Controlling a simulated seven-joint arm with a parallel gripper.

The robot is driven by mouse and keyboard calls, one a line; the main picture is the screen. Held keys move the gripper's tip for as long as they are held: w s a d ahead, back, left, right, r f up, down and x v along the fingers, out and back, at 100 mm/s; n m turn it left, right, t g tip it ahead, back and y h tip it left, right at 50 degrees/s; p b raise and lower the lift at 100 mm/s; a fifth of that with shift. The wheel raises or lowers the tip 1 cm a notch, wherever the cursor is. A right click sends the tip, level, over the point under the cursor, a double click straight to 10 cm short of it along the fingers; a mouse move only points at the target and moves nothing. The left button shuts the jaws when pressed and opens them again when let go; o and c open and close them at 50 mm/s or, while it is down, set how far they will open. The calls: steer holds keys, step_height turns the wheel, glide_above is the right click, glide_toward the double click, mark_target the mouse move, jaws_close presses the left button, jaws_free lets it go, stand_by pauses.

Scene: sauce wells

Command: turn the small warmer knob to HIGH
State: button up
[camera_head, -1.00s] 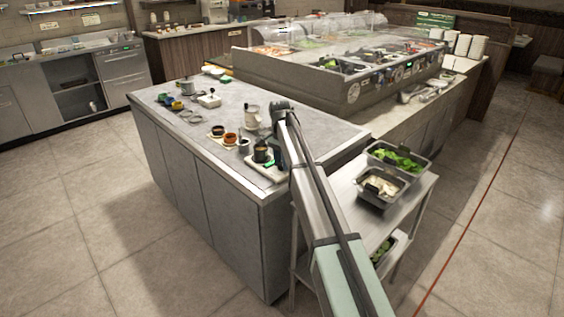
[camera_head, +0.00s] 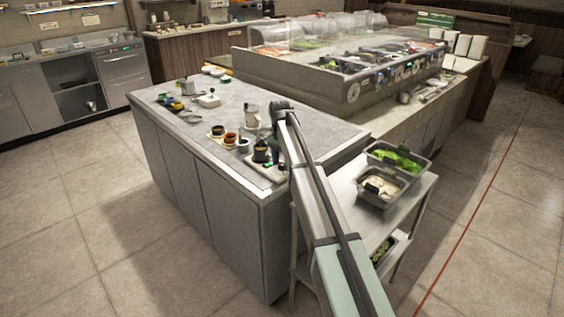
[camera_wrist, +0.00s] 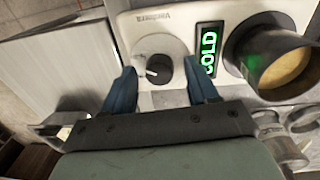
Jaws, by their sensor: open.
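The small warmer (camera_head: 270,168) sits on the near right part of the grey counter. In the wrist view its white casing (camera_wrist: 215,18) carries a knob (camera_wrist: 158,68) with a pale pointer mark and a lit green display (camera_wrist: 208,48) reading COLD. My gripper (camera_wrist: 160,85) is open, with one blue finger at each side of the knob's lower part. I cannot tell whether the fingers touch the knob.
On the counter (camera_head: 215,108), a pale jug (camera_head: 251,116) and small sauce cups (camera_head: 230,139) stand close to the warmer. A steel cart with food pans (camera_head: 380,187) stands to the right. Metal rings (camera_wrist: 285,150) lie near the gripper's right side in the wrist view.

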mark_target(281, 163)
step_height(281, 163, up, 14)
steer(key=shift+w+a, duration=0.2)
steer(key=shift+a, duration=0.05)
stand_by(0.3)
steer(key=shift+f, duration=0.1)
